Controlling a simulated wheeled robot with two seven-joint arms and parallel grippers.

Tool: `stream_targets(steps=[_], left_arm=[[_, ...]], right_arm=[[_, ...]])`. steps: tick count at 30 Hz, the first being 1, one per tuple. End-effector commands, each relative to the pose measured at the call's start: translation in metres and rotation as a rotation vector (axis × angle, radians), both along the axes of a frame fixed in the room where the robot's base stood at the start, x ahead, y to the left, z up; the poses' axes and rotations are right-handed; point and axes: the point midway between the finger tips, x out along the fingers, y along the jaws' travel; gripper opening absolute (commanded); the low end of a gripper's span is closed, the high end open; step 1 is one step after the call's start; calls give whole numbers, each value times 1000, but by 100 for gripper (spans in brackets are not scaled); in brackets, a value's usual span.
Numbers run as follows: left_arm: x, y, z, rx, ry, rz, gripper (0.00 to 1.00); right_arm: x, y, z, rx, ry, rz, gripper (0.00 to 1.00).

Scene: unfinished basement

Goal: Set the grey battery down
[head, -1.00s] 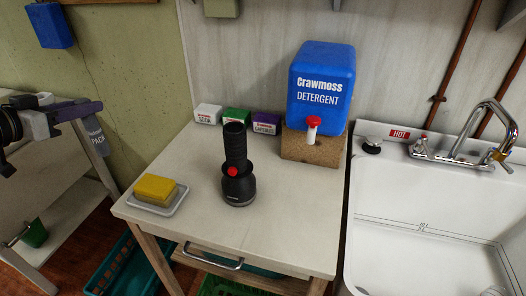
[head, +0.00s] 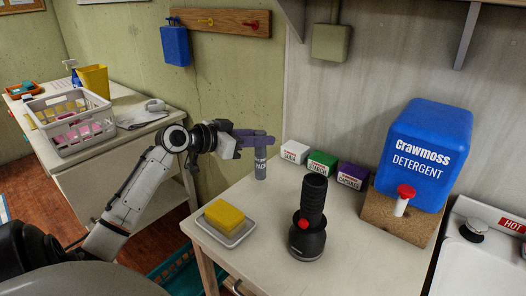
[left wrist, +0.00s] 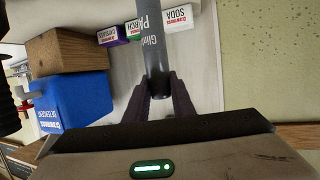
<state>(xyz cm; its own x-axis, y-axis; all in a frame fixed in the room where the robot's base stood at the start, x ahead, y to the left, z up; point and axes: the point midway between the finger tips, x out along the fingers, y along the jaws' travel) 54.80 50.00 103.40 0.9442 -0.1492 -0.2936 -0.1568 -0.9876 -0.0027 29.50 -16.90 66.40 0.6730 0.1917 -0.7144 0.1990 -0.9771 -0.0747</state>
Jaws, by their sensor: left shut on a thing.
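The grey battery (head: 260,169) is a slim grey cylinder with pale lettering. My left gripper (head: 258,140) is shut on its upper part and holds it upright by the back left edge of the white table (head: 260,222). I cannot tell if its base touches the tabletop. In the left wrist view the battery (left wrist: 156,45) runs up from between the dark fingers (left wrist: 160,90), and its far end is out of frame. My right gripper is not in view.
A yellow sponge on a tray (head: 226,220), a black flashlight (head: 309,220), several small boxes (head: 322,164) and a blue detergent jug (head: 428,150) stand on the table. Bare tabletop lies between the sponge and the boxes. A grey basket (head: 68,122) sits on the left table.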

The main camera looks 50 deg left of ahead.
Motion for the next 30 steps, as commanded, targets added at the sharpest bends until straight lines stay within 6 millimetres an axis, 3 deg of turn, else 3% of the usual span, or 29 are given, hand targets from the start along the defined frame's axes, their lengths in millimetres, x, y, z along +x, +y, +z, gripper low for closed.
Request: stream_targets(steps=[8,20,21,23,30], left_arm=[[0,0,-36,-3,2,2,0],[0,0,-42,0,0,1,0],[0,0,-41,0,1,1,29],[0,0,-41,0,1,1,39],[0,0,-40,0,1,1,41]], right_arm=[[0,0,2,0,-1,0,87],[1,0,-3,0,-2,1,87],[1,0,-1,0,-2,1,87],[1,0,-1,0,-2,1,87],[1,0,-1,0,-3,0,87]])
